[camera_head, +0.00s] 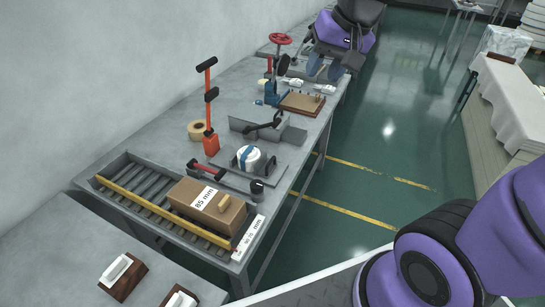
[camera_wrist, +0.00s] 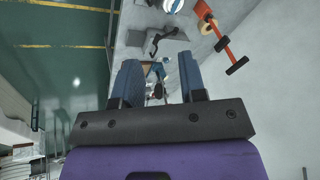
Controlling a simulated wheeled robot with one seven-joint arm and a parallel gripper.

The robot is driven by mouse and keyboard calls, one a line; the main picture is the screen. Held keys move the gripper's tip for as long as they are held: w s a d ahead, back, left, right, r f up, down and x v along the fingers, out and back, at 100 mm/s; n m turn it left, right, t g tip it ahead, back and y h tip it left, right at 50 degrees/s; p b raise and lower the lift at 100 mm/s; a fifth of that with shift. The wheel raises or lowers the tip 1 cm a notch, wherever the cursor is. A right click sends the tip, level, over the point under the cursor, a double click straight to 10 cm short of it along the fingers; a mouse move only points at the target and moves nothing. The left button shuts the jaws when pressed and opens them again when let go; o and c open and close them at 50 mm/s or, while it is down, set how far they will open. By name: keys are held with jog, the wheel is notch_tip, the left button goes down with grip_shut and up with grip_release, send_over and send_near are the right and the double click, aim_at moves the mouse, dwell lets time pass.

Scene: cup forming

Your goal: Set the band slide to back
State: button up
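A white cup-shaped form with a blue band (camera_head: 248,156) stands on a dark plate (camera_head: 228,175) on the grey bench. A red-and-black handle (camera_head: 203,171) lies at the plate's left and a black knob (camera_head: 257,187) is at its front right. I cannot tell for sure which part is the band slide. My gripper (camera_head: 325,68) is far from these, over the far end of the bench. In the wrist view my gripper (camera_wrist: 158,78) has its two blue fingers apart, with nothing held between them.
An orange upright lever (camera_head: 210,110) and a tape roll (camera_head: 197,130) stand behind the plate. A grey angled bracket (camera_head: 285,133), a blue device (camera_head: 272,95) and a wooden board (camera_head: 302,104) lie beyond. A roller tray (camera_head: 128,185) with an 85 mm box (camera_head: 207,205) is nearest.

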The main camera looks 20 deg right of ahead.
jog(key=w+a+f+m+g, duration=0.1)
jog(key=w+a+f+m, duration=0.15)
jog(key=w+f, duration=0.95)
jog(key=m+g+h, duration=0.1)
jog(key=m, duration=0.3)
send_near(272, 159)
jog(key=f, duration=0.5)
jog(key=w+a+f, duration=0.1)
jog(key=f, duration=0.2)
jog(key=shift+w+a+f, duration=0.1)
jog(key=shift+f, duration=0.1)
grip_shut()
